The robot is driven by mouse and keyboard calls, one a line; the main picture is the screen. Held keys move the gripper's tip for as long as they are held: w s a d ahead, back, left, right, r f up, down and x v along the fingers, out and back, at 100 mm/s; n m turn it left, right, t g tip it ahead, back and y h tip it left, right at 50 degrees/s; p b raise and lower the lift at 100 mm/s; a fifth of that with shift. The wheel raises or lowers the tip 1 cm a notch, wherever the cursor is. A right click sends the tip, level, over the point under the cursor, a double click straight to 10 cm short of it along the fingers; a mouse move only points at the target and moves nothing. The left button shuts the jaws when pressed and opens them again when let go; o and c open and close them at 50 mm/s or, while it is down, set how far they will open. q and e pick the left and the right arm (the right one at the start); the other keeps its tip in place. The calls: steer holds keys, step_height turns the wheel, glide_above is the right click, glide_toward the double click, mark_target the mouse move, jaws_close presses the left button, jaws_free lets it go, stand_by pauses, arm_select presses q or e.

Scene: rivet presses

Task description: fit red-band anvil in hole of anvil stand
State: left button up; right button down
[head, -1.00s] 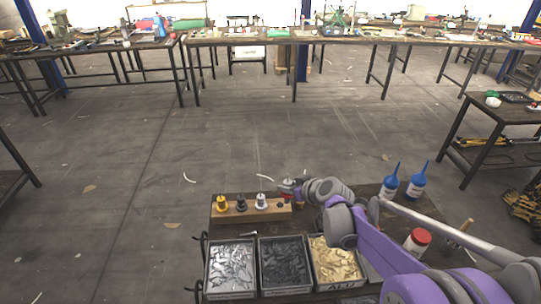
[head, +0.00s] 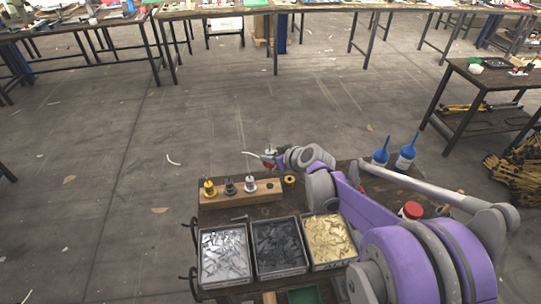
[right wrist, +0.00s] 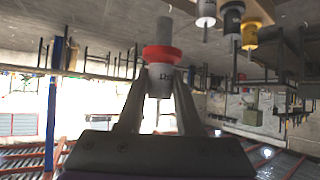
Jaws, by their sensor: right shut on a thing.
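The red-band anvil (right wrist: 161,55) is a pale cylinder with a red ring and a pin. My right gripper (right wrist: 160,80) is shut on it in the right wrist view. In the head view the right gripper (head: 270,160) holds it clear of the anvil stand (head: 265,190), above and beyond its right part. The stand is a wooden block bearing a yellow anvil (head: 209,188), a dark anvil (head: 230,187) and a silver anvil (head: 250,184) in a row. Its free hole cannot be made out clearly. My left gripper is out of view.
Trays of silver (head: 224,255), dark (head: 279,247) and gold pieces (head: 328,239) stand in front of the stand. A small dark and yellow round piece (head: 290,181) is at its right. Blue-capped bottles (head: 406,158) and a red-lidded jar (head: 411,211) stand right, near my arm.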

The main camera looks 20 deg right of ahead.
mark_target(270, 166)
steer(key=shift+f+b, duration=1.15)
steer(key=shift+f, duration=1.2)
arm_select(q)
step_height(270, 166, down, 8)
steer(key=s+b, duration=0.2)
steer(key=b, duration=0.2)
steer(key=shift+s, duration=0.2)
arm_select(e)
steer(key=shift+f, duration=3.15)
steer(key=shift+c, duration=2.4)
jaws_free()
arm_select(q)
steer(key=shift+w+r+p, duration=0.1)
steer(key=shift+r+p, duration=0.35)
arm_select(e)
steer(key=v, duration=1.1)
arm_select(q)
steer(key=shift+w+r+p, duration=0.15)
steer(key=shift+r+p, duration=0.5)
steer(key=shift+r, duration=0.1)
arm_select(e)
steer(key=v, duration=1)
steer(key=shift+s+r, duration=0.25)
steer(key=shift+r, duration=0.05)
